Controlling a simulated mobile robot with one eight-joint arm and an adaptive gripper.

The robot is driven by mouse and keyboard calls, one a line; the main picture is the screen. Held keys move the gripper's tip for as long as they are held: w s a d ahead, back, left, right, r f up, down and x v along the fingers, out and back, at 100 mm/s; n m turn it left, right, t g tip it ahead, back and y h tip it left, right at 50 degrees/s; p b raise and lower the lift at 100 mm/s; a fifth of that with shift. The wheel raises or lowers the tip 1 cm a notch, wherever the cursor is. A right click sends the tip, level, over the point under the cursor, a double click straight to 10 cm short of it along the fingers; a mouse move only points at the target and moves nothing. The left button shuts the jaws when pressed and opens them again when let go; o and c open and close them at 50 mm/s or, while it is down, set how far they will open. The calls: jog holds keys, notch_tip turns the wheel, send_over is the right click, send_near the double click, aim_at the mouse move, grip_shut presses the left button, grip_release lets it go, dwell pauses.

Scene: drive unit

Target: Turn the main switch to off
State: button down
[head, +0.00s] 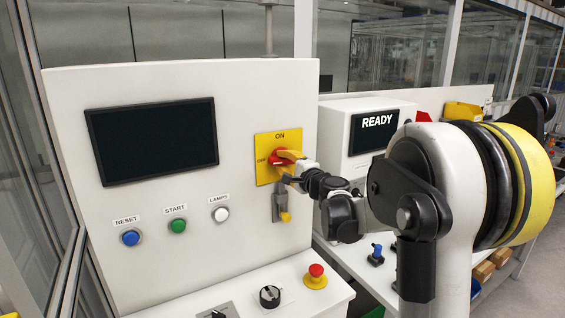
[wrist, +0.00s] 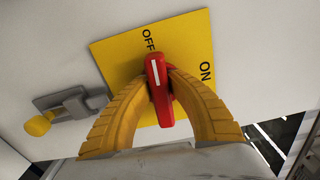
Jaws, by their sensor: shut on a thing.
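The main switch is a red handle (wrist: 160,95) on a yellow plate (head: 265,142) marked ON at the top and OFF at the left. The red handle also shows in the head view (head: 273,158), partly hidden by my gripper. In the wrist view the handle's white mark points at the word OFF. My gripper (wrist: 161,88) is shut on the handle, with one yellow finger against each side. It also shows in the head view (head: 284,162), reaching in from the right.
A grey latch with a yellow knob (head: 285,216) hangs just below the plate. The panel has a dark screen (head: 152,140) and blue (head: 131,238), green (head: 178,226) and white (head: 221,214) buttons. A red emergency button (head: 316,271) stands on the ledge. A READY display (head: 376,121) stands behind.

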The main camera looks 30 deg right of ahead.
jog(key=shift+n, duration=0.6)
jog(key=c, duration=1.3)
grip_release()
jog(key=shift+o, duration=0.2)
jog(key=s, duration=1.2)
jog(key=shift+d, duration=0.25)
jog(key=shift+f, duration=0.1)
